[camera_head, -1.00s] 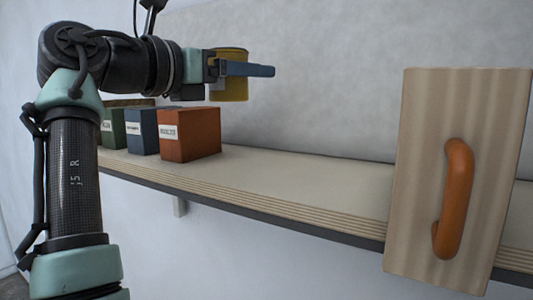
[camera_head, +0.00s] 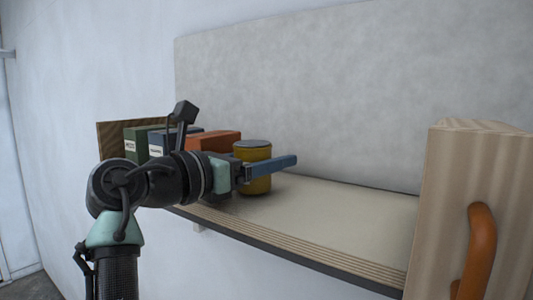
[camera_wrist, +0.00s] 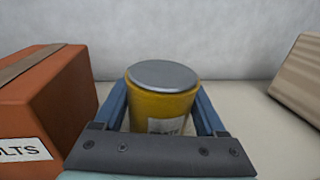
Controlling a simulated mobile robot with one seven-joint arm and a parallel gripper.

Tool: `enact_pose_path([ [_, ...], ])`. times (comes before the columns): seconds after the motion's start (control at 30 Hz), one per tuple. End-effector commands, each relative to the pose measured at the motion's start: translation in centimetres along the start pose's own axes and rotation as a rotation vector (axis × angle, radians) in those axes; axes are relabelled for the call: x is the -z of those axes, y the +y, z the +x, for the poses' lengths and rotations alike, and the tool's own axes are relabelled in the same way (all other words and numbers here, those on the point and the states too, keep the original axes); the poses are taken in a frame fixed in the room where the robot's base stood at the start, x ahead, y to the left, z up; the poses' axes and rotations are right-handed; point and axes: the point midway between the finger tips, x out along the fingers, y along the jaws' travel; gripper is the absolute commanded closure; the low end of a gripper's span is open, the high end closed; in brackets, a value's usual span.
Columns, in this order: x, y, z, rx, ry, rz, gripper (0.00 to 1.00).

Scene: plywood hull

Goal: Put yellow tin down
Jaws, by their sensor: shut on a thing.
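The yellow tin (camera_head: 257,184) is a short upright cylinder with a grey lid, and a pale label shows in the wrist view (camera_wrist: 165,108). My gripper (camera_head: 268,172) is shut on the tin, with one blue finger on each side of it in the wrist view (camera_wrist: 161,115). The tin is at or just above the shelf (camera_head: 330,215), right of the orange-red box (camera_head: 218,141). I cannot tell whether its base touches the shelf, as my gripper hides part of it.
A green box (camera_head: 138,142) and a blue box (camera_head: 157,143) stand left of the orange-red box. A wooden panel with an orange handle (camera_head: 480,245) stands at the shelf's right end. The shelf between tin and panel is clear. A grey wall (camera_head: 350,90) rises behind.

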Motion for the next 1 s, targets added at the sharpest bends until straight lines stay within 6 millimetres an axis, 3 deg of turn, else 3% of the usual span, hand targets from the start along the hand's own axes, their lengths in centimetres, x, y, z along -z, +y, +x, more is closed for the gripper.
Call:
enact_pose_path([
  [0.43,0.7,-0.1,0.0,0.001,-0.002,0.001,1.0],
  [0.47,0.7,-0.1,0.0,0.001,-0.001,0.001,0.22],
  [0.5,0.7,-0.1,0.0,0.001,0.0,0.001,0.15],
  [0.6,0.7,-0.1,0.0,0.001,0.0,0.001,0.0],
  [0.87,0.5,0.0,0.0,0.0,-0.001,0.002,0.0],
  [1.0,0.8,0.0,-1.2,-0.001,-0.002,0.002,0.0],
])
